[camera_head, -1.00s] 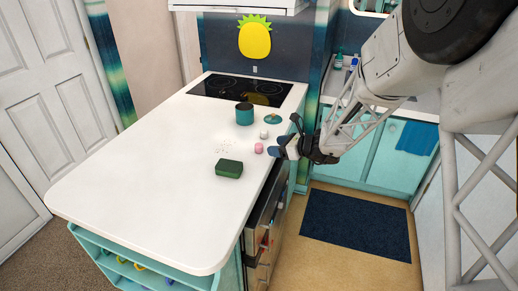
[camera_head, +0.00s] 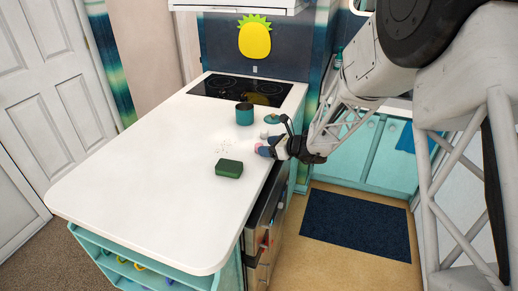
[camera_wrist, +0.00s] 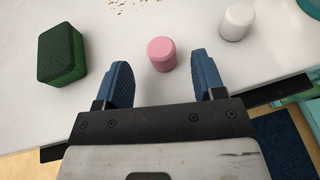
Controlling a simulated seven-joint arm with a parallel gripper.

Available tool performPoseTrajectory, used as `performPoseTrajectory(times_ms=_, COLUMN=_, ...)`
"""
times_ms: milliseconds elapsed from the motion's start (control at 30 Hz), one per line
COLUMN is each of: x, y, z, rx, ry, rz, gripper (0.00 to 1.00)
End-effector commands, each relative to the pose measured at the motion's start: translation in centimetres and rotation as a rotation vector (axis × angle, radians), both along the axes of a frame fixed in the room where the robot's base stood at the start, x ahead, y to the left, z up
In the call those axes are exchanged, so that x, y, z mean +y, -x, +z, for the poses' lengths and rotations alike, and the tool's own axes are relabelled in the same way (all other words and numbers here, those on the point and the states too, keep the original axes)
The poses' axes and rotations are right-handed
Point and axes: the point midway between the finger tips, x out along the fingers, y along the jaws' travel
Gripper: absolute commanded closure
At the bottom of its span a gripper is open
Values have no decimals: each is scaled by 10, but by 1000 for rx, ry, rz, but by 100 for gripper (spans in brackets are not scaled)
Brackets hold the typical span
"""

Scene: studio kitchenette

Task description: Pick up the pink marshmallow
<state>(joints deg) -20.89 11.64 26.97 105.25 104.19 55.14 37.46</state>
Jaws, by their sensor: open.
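The pink marshmallow (camera_wrist: 162,54) stands on the white counter, between and just beyond my two blue fingertips in the wrist view. In the head view only a small part of it (camera_head: 258,146) shows beside my fingers. My gripper (camera_wrist: 163,75) is open and empty, with one finger to each side of the marshmallow's line and no visible contact. In the head view my gripper (camera_head: 263,148) reaches over the counter's right edge from the right.
A white marshmallow (camera_wrist: 237,22) stands right of the pink one. A green sponge-like block (camera_wrist: 62,52) lies to the left. A teal pot (camera_head: 244,114) and its lid (camera_head: 272,119) are farther back. Crumbs (camera_head: 223,147) lie on the counter (camera_head: 150,170), whose left part is clear.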

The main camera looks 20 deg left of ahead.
Motion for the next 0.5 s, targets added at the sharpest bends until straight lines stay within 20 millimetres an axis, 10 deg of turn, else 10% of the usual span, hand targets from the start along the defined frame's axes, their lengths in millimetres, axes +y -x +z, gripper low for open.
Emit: performPoseTrajectory(times_ms=500, x=32, y=-8, z=-14, rx=1, ry=1, rz=-1, gripper=37)
